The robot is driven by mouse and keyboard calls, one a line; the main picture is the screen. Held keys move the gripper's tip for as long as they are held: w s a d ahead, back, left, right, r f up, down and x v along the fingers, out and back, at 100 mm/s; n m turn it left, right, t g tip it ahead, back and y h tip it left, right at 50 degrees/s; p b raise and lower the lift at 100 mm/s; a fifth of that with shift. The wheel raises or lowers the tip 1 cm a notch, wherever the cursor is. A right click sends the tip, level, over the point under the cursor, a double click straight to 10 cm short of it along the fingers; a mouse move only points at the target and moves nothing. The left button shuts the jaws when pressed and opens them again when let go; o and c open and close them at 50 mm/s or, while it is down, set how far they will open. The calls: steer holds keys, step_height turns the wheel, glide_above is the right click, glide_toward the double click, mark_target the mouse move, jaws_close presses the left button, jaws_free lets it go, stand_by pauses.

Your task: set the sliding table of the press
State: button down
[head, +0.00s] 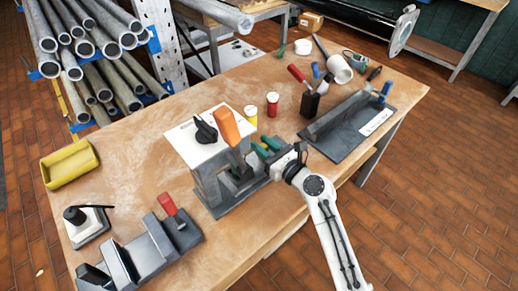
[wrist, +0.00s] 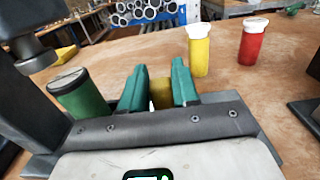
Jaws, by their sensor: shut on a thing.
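The press (head: 205,160) stands on the wooden bench, with a white top plate, a black knob and an orange lever handle (head: 228,127). Its dark grey base (head: 222,205) lies below. My gripper (head: 266,147) is at the right side of the press, low over the base. In the wrist view its two green fingers (wrist: 160,88) are shut on a yellow-brown piece (wrist: 160,95), mostly hidden between them. A green cylinder with a dark top (wrist: 82,97) stands just left of the fingers. How far the sliding table is in or out cannot be told.
A yellow container (head: 250,116) and a red container (head: 272,104), both white-lidded, stand behind the gripper. A grey plate with a long bar (head: 345,118) lies right. A yellow tray (head: 70,163) and a red-handled fixture (head: 150,250) are left. Bench is clear between press and tray.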

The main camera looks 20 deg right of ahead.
steer(key=w+d, duration=0.1)
steer(key=d, duration=0.2)
steer(key=w+d+b, duration=0.1)
steer(key=d, duration=0.2)
steer(key=w+d, duration=0.1)
steer(key=d, duration=0.2)
steer(key=shift+d+b, duration=0.25)
steer(key=shift+b, duration=0.15)
steer(key=shift+d, duration=0.15)
steer(key=c, duration=0.9)
jaws_free()
steer(key=shift+d, duration=0.15)
steer(key=v, duration=1)
steer(key=shift+s+b, duration=0.3)
steer(key=shift+s, duration=0.05)
